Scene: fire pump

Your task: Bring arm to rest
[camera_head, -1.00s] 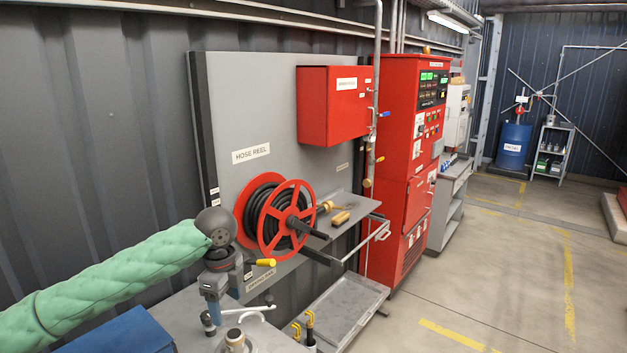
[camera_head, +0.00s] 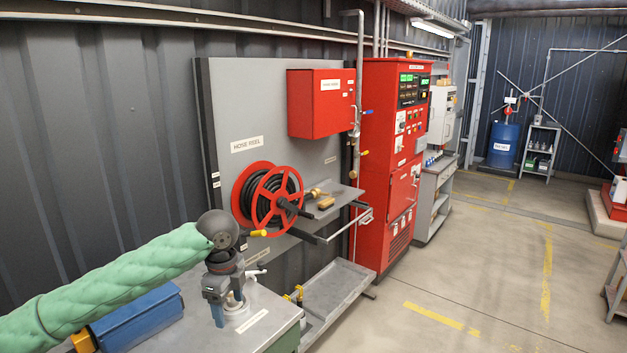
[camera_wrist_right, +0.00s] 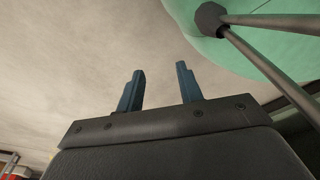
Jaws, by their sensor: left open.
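My left arm (camera_head: 120,285), in a green quilted sleeve, comes in from the left in the head view. Its gripper (camera_head: 228,308) points down over the grey bench top (camera_head: 270,306), just in front of a pale round fitting (camera_head: 238,312). The jaws are open; whether they touch the fitting cannot be told. In the right wrist view my right gripper (camera_wrist_right: 160,82) has its two blue fingers apart with nothing between them, against a plain pale surface. The right arm is not seen in the head view.
A blue box (camera_head: 140,318) lies on the bench beside my left arm. Behind stand the red hose reel (camera_head: 272,196), a small shelf (camera_head: 340,197), a grey tray (camera_head: 338,288) and the red control cabinet (camera_head: 390,170). The floor (camera_head: 480,270) at the right is open.

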